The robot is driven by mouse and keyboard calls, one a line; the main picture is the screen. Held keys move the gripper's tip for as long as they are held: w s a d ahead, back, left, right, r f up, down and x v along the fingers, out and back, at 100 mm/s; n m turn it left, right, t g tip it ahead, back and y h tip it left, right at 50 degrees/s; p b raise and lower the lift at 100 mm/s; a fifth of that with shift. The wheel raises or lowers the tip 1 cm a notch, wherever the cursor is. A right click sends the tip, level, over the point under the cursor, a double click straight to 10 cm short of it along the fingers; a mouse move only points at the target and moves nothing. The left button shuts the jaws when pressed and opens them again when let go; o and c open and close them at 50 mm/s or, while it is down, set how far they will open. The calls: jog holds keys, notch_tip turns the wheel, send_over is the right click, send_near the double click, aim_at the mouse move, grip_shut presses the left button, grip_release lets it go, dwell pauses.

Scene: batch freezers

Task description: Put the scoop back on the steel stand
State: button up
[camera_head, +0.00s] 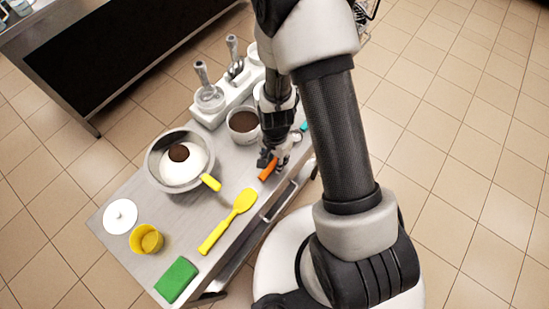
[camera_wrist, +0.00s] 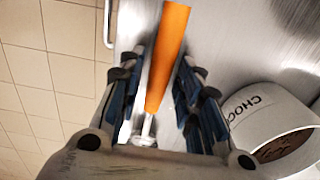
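A tool with an orange handle (camera_head: 268,170) lies at the right edge of the steel-topped table, under my gripper (camera_head: 277,160). In the wrist view its orange handle (camera_wrist: 167,60) runs between the two fingers of my gripper (camera_wrist: 158,80), with a bit of shiny metal at its lower end. Gaps show between the handle and the fingers, so the gripper looks open around it. Whether this tool is the scoop is hard to tell, since its head is mostly hidden. The steel top (camera_head: 135,185) is the only clear steel stand surface; no separate stand is certain.
A tub of chocolate (camera_head: 243,121) stands close to the gripper and shows in the wrist view (camera_wrist: 245,110). A white holder (camera_head: 228,100) carries metal tools behind it. A steel bowl (camera_head: 155,170), yellow spatula (camera_head: 230,220), yellow cup (camera_head: 146,240), white lid (camera_head: 120,216) and green block (camera_head: 177,279) occupy the table.

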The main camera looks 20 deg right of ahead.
jog(key=shift+o, duration=0.3)
notch_tip(320, 180, up, 13)
jog(key=p, duration=0.5)
notch_tip(320, 180, up, 16)
jog(key=n+t, duration=0.2)
jog(key=n, duration=0.3)
send_over(275, 161)
jog(key=s, duration=0.2)
jog(key=s+d+r+n+t, duration=0.2)
jog(key=s+r+n, duration=0.3)
jog(key=s+r, duration=0.6)
jog(key=shift+s+r+n+t, duration=0.3)
jog(key=shift+r+n, duration=0.1)
jog(key=shift+r, duration=0.15)
jog(key=shift+w, duration=0.1)
